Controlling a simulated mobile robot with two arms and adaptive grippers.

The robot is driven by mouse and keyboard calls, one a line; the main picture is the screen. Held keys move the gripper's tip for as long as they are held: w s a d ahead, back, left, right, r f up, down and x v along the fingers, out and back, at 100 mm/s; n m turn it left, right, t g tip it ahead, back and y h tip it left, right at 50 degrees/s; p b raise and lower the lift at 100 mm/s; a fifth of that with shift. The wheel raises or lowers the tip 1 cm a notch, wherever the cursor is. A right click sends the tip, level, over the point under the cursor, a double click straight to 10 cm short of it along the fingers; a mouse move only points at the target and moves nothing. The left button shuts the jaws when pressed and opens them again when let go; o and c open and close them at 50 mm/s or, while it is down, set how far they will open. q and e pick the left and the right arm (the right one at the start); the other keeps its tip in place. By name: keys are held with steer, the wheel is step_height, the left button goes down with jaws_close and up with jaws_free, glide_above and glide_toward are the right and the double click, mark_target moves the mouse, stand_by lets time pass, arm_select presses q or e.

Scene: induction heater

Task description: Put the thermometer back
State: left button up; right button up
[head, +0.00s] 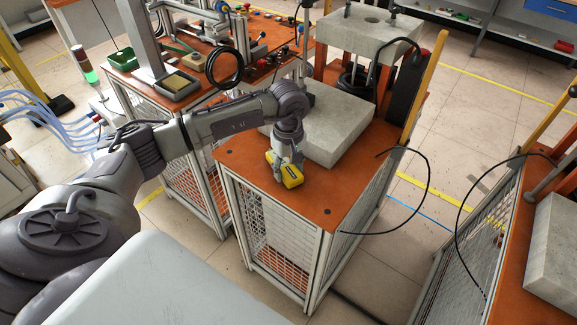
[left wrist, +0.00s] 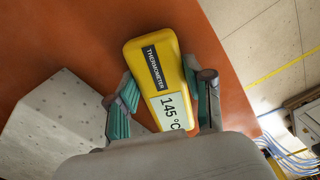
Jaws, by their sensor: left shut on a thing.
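I cannot tell whether the thermometer touches the orange top. My right gripper is not in view.
A grey concrete slab (head: 328,128) lies just behind the thermometer on the same cart. A press-like block (head: 368,32) stands at the back. A black cable (head: 427,185) loops off the right side. The cart top's front part is clear.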

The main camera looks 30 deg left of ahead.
mark_target(288, 169)
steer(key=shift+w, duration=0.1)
arm_select(q)
steer(key=shift+f, duration=0.2)
steer(key=o, duration=1)
steer(key=shift+r, duration=0.1)
steer(key=shift+o, duration=1.2)
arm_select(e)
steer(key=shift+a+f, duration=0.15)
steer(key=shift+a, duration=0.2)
arm_select(q)
steer(key=shift+r, duration=0.15)
step_height(288, 169, up, 12)
steer(key=b, duration=0.2)
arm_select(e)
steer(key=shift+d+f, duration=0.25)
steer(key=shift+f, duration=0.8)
